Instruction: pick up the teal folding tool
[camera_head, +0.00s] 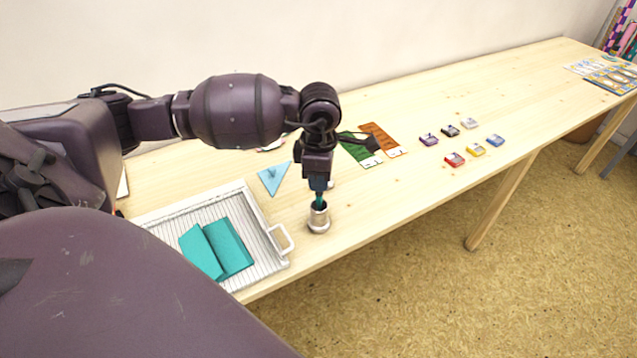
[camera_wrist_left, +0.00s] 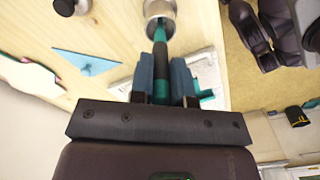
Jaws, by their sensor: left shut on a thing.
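The teal folding tool (camera_head: 319,201) stands roughly upright with its lower end in a small metal cup (camera_head: 319,219) near the table's front edge. My left gripper (camera_head: 318,184) is directly above the cup, pointing down, and is shut on the tool's upper part. In the left wrist view the tool (camera_wrist_left: 160,42) shows as a thin teal and dark stick between the fingers of the gripper (camera_wrist_left: 161,75), running into the cup (camera_wrist_left: 159,10). The tool's end inside the cup is hidden. My right gripper does not show clearly in either view.
A white ribbed tray (camera_head: 283,238) with a teal folded piece (camera_head: 229,246) stands left of the cup. A light blue triangle (camera_head: 270,182) lies behind. Green (camera_head: 356,150) and brown (camera_head: 378,137) pieces and several small inkpads (camera_head: 454,159) lie to the right. The table between the cup and inkpads is mostly clear.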

